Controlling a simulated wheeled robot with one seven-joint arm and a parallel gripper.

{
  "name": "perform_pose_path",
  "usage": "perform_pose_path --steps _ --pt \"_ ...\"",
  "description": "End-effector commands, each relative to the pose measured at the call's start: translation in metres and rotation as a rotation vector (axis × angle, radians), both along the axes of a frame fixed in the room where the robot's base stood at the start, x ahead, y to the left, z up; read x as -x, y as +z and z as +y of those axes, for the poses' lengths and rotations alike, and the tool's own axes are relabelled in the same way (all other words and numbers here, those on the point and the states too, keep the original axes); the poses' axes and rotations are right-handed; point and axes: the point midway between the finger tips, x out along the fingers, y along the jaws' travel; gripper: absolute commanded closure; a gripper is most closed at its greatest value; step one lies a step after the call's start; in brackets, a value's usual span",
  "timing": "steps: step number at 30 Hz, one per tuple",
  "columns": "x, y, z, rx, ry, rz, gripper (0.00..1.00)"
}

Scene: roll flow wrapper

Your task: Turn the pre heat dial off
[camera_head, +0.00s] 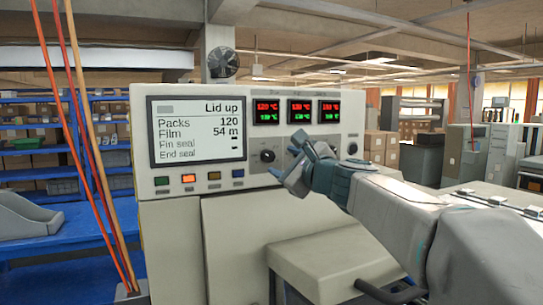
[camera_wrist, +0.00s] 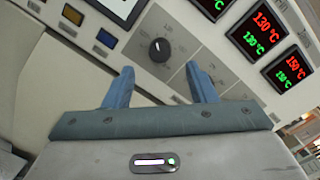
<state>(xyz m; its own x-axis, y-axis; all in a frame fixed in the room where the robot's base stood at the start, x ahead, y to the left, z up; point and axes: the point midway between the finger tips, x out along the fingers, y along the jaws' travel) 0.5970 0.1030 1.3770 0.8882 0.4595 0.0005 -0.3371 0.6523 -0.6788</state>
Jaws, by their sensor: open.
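A black dial (camera_head: 267,155) sits on the front panel of the wrapper, below the temperature displays. It also shows in the wrist view (camera_wrist: 160,50), with a white pointer mark towards its upper edge; its label is too small to read. My gripper (camera_head: 284,160) is open and empty, just in front of the panel and to the right of this dial in the head view. In the wrist view my two blue fingers (camera_wrist: 159,72) are spread apart, with the dial seen beyond the gap between them. A second black dial (camera_head: 352,148) is farther right. The panel between is partly hidden by my gripper.
The screen (camera_head: 198,131) reads "Lid up". Three red and green temperature displays (camera_head: 298,111) sit above the dials. Several coloured buttons (camera_head: 189,178) lie under the screen. Red and tan cables (camera_head: 88,140) hang at the left. A grey ledge (camera_head: 330,262) juts out below my arm.

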Motion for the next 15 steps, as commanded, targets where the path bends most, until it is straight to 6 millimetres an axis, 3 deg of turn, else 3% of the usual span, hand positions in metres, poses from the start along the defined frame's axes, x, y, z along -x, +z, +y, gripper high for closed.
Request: perform_pose_path --steps 6,15 --pt "-0.035 0.000 0.018 0.003 0.001 0.001 0.49" --pt "-0.058 0.000 0.029 0.003 -0.001 0.000 0.49"
